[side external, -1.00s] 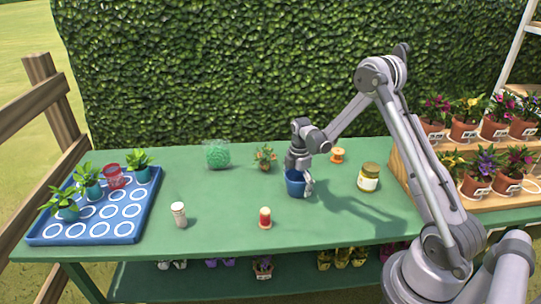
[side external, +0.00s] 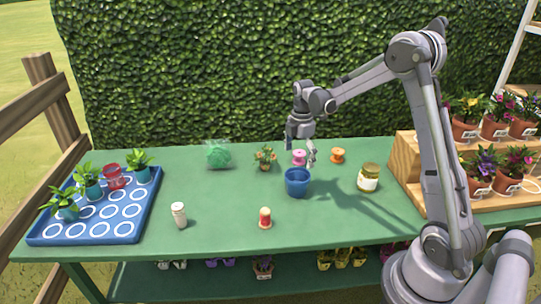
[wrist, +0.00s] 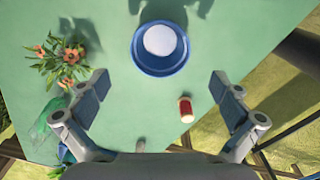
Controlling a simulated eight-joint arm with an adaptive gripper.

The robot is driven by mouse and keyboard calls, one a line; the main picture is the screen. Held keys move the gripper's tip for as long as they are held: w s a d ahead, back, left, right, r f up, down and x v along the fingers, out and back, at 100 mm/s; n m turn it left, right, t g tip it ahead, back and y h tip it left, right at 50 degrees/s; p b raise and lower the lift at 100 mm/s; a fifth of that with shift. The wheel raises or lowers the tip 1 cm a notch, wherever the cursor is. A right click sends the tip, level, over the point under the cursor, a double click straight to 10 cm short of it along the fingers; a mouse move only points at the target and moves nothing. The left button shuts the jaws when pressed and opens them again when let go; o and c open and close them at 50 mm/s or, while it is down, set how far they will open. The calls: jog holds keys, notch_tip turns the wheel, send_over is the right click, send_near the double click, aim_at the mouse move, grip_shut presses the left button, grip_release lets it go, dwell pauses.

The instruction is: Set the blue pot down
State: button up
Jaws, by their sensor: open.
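The blue pot (side external: 297,182) stands upright on the green table, right of the middle. From above, the wrist view shows the blue pot (wrist: 160,48) with a pale round inside, beyond my fingertips. My gripper (side external: 301,158) is above the pot, apart from it. In the wrist view my gripper (wrist: 157,92) has its two fingers wide apart with nothing between them.
Near the pot are a pink spool (side external: 299,157), an orange spool (side external: 338,155), a jar (side external: 368,177), a small flowering plant (side external: 265,158) and a red-and-cream item (side external: 265,218). A white-lidded shaker (side external: 179,214) and a blue tray (side external: 140,222) with plants are left.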

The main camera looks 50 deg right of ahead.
jog(key=s+a+r+m+t, duration=0.2)
jog(key=s+a+r+m, duration=0.1)
jog(key=a+r, duration=0.25)
jog(key=s+a+r+m+t, duration=0.1)
jog(key=s+a+r+m, duration=0.3)
jog(key=a, duration=0.3)
jog(key=s+a+r+m+t, duration=0.2)
jog(key=s+a+m+t, duration=0.2)
jog(key=s+a+m, duration=0.3)
jog(key=shift+s+a, duration=0.65)
jog(key=shift+a, duration=0.05)
